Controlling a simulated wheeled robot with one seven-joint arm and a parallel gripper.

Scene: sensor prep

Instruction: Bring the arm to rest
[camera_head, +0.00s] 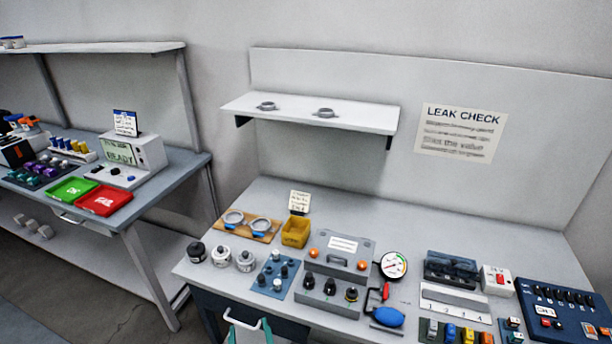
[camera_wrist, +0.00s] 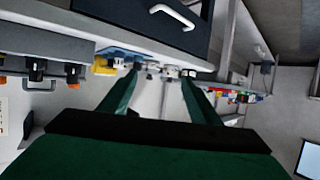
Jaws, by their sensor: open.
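My gripper (camera_wrist: 160,78) shows in the wrist view, its two green fingers spread apart with nothing between them. It is in front of the grey bench, below the level of its top, near the dark drawer (camera_wrist: 145,22) and its pale handle (camera_wrist: 174,16). The wrist view is tilted, so the bench appears along the upper left. In the head view only small green bits show at the bottom edge by the drawer handle (camera_head: 243,321); the rest of my arm is out of view. No object touches the fingers.
The bench (camera_head: 400,215) carries a grey case (camera_head: 340,254), a yellow bin (camera_head: 296,232), a gauge (camera_head: 393,265), a blue bulb (camera_head: 388,317) and a switch panel (camera_head: 565,312). A shelf (camera_head: 300,112) hangs above. A second bench (camera_head: 180,165) stands left, with floor between.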

